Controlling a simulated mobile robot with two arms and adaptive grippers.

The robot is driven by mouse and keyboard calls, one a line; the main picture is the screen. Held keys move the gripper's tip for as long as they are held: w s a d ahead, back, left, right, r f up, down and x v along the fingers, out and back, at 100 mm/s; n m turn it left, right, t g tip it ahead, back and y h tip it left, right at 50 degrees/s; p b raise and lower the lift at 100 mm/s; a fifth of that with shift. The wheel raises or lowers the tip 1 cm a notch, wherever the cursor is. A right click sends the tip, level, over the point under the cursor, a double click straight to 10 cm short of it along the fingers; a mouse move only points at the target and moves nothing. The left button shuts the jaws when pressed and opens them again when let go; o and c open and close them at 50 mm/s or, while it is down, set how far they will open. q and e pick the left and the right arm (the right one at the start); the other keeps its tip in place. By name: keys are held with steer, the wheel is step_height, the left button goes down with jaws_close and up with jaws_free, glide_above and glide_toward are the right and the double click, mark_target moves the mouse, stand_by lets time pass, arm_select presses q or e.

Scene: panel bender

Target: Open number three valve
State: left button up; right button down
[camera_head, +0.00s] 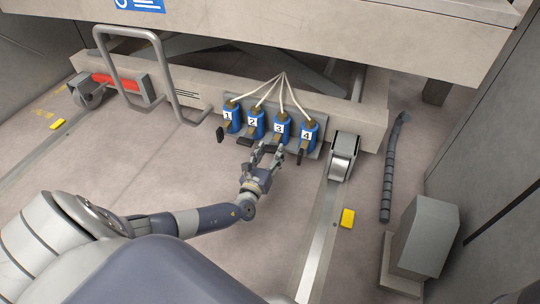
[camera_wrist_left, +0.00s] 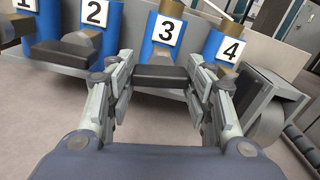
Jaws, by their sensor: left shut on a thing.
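Valve number three (camera_head: 279,131) is a blue cylinder with a white label "3" and a brass top, third from the left in a row on the beam. It also shows in the wrist view (camera_wrist_left: 165,32). Its black handle (camera_wrist_left: 165,77) sticks out toward me below the label. My left gripper (camera_head: 267,150) is at this handle, with one finger on each side in the wrist view (camera_wrist_left: 163,80); it is shut on the handle. In the head view the gripper hides most of this handle. My right gripper is out of view.
Valves one (camera_head: 231,116), two (camera_head: 255,124) and four (camera_head: 309,135) stand beside it, with black handles close by. White hoses rise from the tops. A metal roller (camera_head: 343,155) stands right of valve four. A grey box (camera_head: 425,235) stands at the right. The floor in front is mostly clear.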

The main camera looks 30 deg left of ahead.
arm_select(q)
steer(key=shift+n+b, duration=5.05)
steer(key=shift+n, duration=2.75)
steer(key=o, duration=1.1)
steer(key=shift+c, duration=0.2)
steer(key=v, duration=1.2)
steer(key=shift+f, duration=0.1)
